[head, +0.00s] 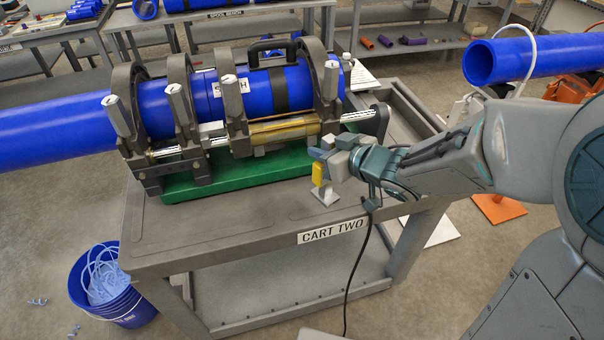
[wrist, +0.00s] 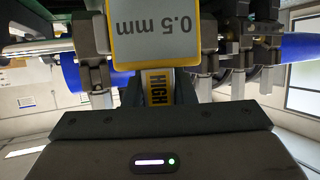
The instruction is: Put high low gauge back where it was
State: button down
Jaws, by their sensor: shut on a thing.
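The high low gauge (head: 318,174) shows as a small yellow piece at my gripper (head: 328,160), over the front right of the cart. In the wrist view the gauge (wrist: 165,30) has a yellow case with a white face reading "0.5 mm" upside down. A yellow strip marked "HIGH" runs below it between my fingers. My gripper (wrist: 160,100) is shut on the gauge. A small pale grey stand (head: 327,196) is on the cart top just below the gauge. I cannot tell whether the two touch.
The fusion machine with its clamps (head: 236,115) and blue pipe (head: 50,124) stands on a green base (head: 240,172) left of my gripper. The cart top (head: 230,222) is clear in front. A black cable (head: 357,262) hangs over the front edge. A blue bucket (head: 112,290) is on the floor.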

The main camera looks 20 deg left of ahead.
jog(key=w+a+f+b, duration=0.2)
jog(key=a+f, duration=0.4)
jog(key=f, duration=0.2)
jog(key=shift+w, duration=0.3)
jog(key=shift+f, duration=0.1)
jog(key=c, duration=1.2)
grip_release()
jog(key=v, duration=1.2)
